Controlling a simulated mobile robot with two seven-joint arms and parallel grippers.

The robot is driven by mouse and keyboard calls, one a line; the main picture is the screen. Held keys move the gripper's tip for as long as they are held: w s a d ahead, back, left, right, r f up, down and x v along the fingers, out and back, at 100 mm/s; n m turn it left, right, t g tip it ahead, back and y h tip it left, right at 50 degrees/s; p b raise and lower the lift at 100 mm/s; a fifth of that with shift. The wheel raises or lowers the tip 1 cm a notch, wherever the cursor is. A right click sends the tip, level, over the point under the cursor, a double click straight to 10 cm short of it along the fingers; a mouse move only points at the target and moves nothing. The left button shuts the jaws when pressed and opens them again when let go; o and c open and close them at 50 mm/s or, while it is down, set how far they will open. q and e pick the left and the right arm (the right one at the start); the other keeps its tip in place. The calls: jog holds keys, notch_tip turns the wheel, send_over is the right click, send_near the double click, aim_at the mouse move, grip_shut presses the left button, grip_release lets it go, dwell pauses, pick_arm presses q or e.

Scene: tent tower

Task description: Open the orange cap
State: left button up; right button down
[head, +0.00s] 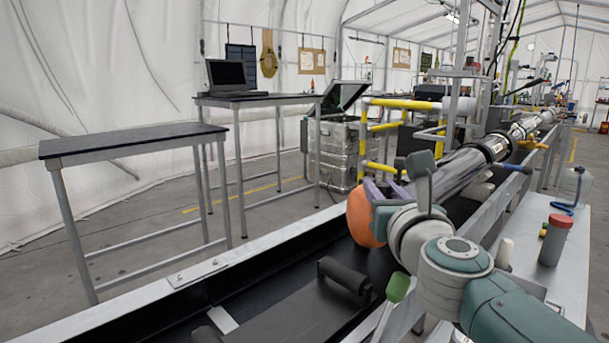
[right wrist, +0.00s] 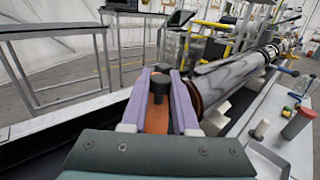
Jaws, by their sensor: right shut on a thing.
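The orange cap (head: 361,216) shows as a rounded disc near the close end of the long shiny metal tube (head: 458,172). My right gripper (head: 384,190) is at the cap, with its purple fingers partly hidden behind my wrist. In the right wrist view, the gripper (right wrist: 161,78) is shut with its two fingers on either side of the orange cap (right wrist: 156,119), and a black knob (right wrist: 160,86) shows between the tips. The tube's end (right wrist: 197,101) is just right of the fingers. I cannot tell whether cap and tube touch. My left gripper is not in view.
The tube lies along a long trough with a pale rail (head: 215,264) on its left. A side shelf at right holds a grey bottle with a red lid (head: 555,240) and a clear jug (head: 575,187). A bare dark table (head: 130,140) stands at left.

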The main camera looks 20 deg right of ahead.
aim_at(362, 194)
jog(key=a+m+h+b, duration=0.1)
jog(key=a+f+m+g+h+b, duration=0.1)
jog(key=shift+w+h, duration=0.3)
jog(key=shift+w, duration=0.05)
jog(key=shift+w+a+r+m+g+h+b, duration=0.2)
jog(key=shift+a+m+g+h+b, duration=0.3)
jog(key=shift+b, duration=0.45)
jog(key=shift+d+h, duration=0.1)
jog(key=shift+h, duration=0.2)
